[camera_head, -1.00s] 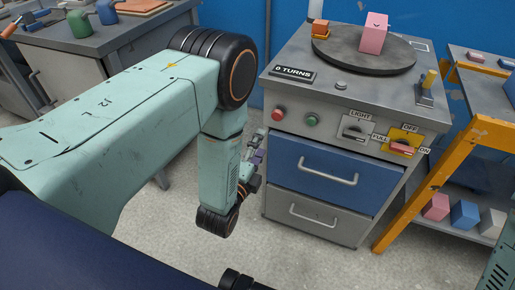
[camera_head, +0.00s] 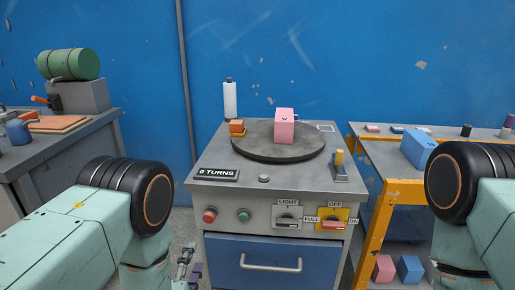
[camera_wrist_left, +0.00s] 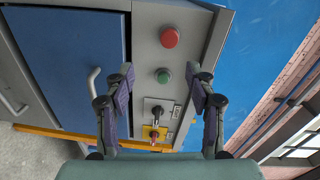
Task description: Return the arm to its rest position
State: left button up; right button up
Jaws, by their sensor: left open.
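My left arm comes in from the left in the head view. Its gripper (camera_head: 187,270) hangs low in front of the cabinet's left edge, partly cut off by the frame bottom. In the left wrist view the left gripper (camera_wrist_left: 162,85) is open, its two purple-padded fingers apart with nothing between them. Beyond them is the cabinet front (camera_head: 262,217) with a red button (camera_wrist_left: 170,37), a green button (camera_wrist_left: 163,75) and switches. My right arm shows at the right edge of the head view; its gripper is out of view.
A pink block (camera_head: 284,127) and an orange block (camera_head: 237,126) are on the cabinet top's dark turntable (camera_head: 265,153). A blue drawer (camera_head: 240,262) is closed below. A grey bench (camera_head: 60,150) stands left, an orange-framed table (camera_head: 375,225) right. Floor shows between bench and cabinet.

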pick_arm(q)
jog(key=s+a+f+n+g, duration=0.2)
jog(key=s+f+n+g, duration=0.75)
jog(key=s+f, duration=0.35)
jog(key=s+a+r+n+g+p, duration=0.1)
jog(key=s+n+g, duration=0.6)
jog(key=s, duration=1.4)
jog(key=shift+a+r+n+g+y, duration=0.35)
jog(key=shift+r+g, duration=0.1)
jog(key=shift+r, duration=0.15)
